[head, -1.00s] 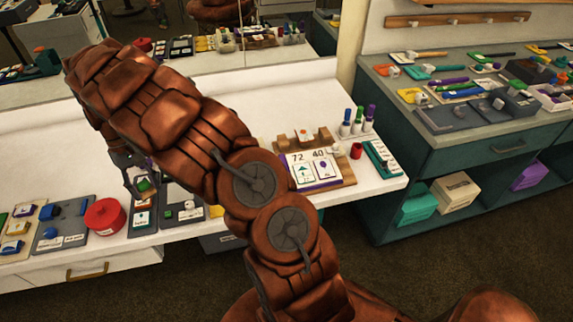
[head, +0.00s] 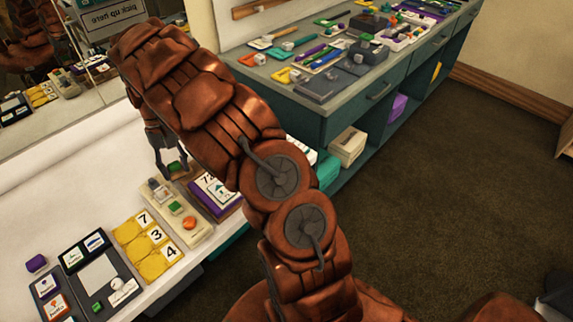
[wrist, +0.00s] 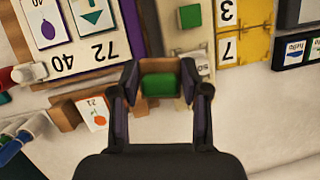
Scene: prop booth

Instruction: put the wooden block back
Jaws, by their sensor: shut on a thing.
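My gripper (wrist: 160,72) is shut on a small block (wrist: 159,85), with a green face and a brown, wood-like edge, which I take for the wooden block. In the head view my gripper (head: 170,168) points down at the white table, and the block's green face (head: 176,166) shows between the fingers. The block is over or near the gap between a cream tray (head: 180,235) and the board marked 72 and 40 (head: 214,190). I cannot tell whether it touches anything below.
Wooden stand pieces (wrist: 67,115) and a fruit card (wrist: 93,113) are close to my gripper. Yellow number cards (head: 147,247) and a dark tray (head: 98,275) lie left. A teal counter (head: 345,105) with many props stands at the back right. Open carpet lies right.

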